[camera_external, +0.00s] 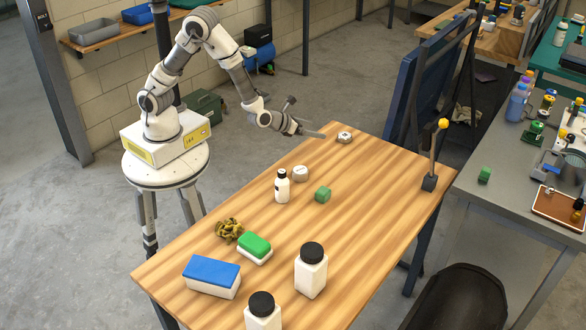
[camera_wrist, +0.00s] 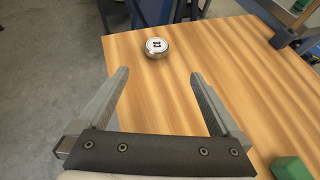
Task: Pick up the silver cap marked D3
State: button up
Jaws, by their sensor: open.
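A round silver cap (camera_external: 344,137) sits near the far corner of the wooden table. The wrist view shows the same cap (camera_wrist: 157,47) from above, with a small dark mark that I cannot read. A second silver-grey cap (camera_external: 300,173) stands nearer, beside a white bottle; its marking is also unreadable. My gripper (camera_external: 318,133) is above the table's far left edge, just left of the far cap. In the wrist view, my gripper (camera_wrist: 160,73) is open and empty, with the far cap beyond and roughly between its fingertips, apart from them.
The wooden table (camera_external: 370,200) holds a green cube (camera_external: 322,194), a small white bottle (camera_external: 282,186), two black-lidded jars, a green-topped box, a blue-topped box and a dark yellow crumpled item. A yellow-knobbed lever (camera_external: 436,155) stands at the right edge. The tabletop around the far cap is clear.

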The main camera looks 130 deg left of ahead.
jog(key=b, duration=0.2)
send_near(343, 135)
jog(key=x, duration=0.4)
jog(key=shift+w+d, duration=0.2)
jog(key=shift+w, duration=0.2)
jog(key=shift+s+b+x, duration=0.15)
jog(key=shift+b+x, duration=0.05)
jog(key=shift+x, duration=1.2)
jog(key=shift+s+b+x, duration=0.15)
jog(key=shift+x, duration=1.2)
jog(key=c, duration=1.4)
